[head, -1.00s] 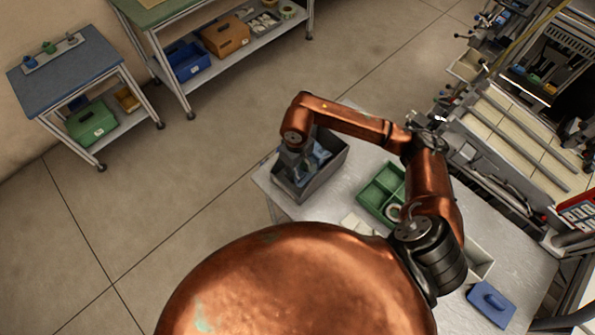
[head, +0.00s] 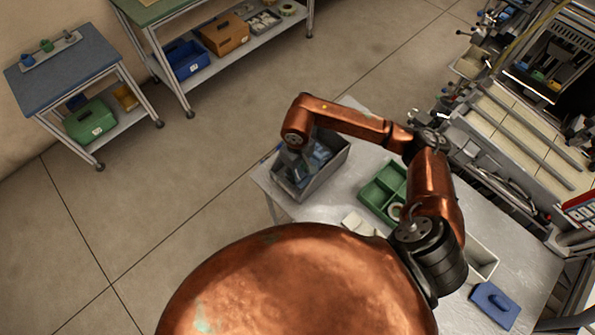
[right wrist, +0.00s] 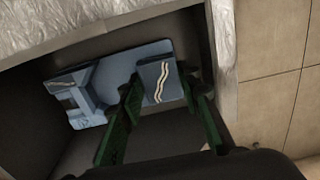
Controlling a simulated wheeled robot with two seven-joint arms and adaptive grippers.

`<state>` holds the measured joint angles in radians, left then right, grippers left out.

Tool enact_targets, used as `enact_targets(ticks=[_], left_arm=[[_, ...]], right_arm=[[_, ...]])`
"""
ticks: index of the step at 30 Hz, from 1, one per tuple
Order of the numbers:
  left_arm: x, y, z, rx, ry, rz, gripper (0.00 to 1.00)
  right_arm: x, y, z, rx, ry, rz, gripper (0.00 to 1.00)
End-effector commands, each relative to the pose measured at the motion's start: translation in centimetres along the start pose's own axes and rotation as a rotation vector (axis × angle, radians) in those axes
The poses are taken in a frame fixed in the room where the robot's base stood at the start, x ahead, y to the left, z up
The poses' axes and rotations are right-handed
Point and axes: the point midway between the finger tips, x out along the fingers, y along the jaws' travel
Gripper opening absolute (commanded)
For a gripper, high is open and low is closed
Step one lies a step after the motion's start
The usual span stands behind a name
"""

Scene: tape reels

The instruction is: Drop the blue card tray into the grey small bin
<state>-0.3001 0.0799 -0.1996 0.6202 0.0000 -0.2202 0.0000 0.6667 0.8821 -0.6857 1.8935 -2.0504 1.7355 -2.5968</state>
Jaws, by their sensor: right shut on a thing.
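The grey small bin (head: 327,176) stands at the table's far left corner. The blue card tray (head: 320,153) is inside it, partly hidden by my arm. In the right wrist view the tray (right wrist: 112,72) is a light blue plate inside the dark bin (right wrist: 35,110), with a raised end at left and a darker blue part with white wavy lines at right. My right gripper (right wrist: 160,82) reaches down into the bin, its green fingers shut on that darker part of the tray. Whether the tray touches the bin's floor is hard to tell. My left gripper is not in view.
A green divided tray (head: 382,190) with a roll in it sits right of the bin. A white bin (head: 484,258) and a blue lidded piece (head: 495,303) lie nearer on the table. Floor is open beyond the bin; shelves with boxes stand at upper left.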

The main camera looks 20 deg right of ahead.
Motion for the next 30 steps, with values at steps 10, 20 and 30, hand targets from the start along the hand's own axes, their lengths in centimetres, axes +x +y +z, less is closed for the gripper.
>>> enact_targets(ticks=[10, 20, 30], left_arm=[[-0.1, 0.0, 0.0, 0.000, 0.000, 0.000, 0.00], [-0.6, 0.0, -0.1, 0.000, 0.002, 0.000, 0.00], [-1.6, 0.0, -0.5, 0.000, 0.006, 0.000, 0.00]], right_arm=[[-0.1, 0.0, 0.0, 0.000, 0.000, 0.000, 0.49], [-0.5, -0.1, 0.0, 0.000, 0.000, -0.001, 0.49], [-5.5, 0.1, -0.2, -0.002, 0.006, 0.002, 0.49]])
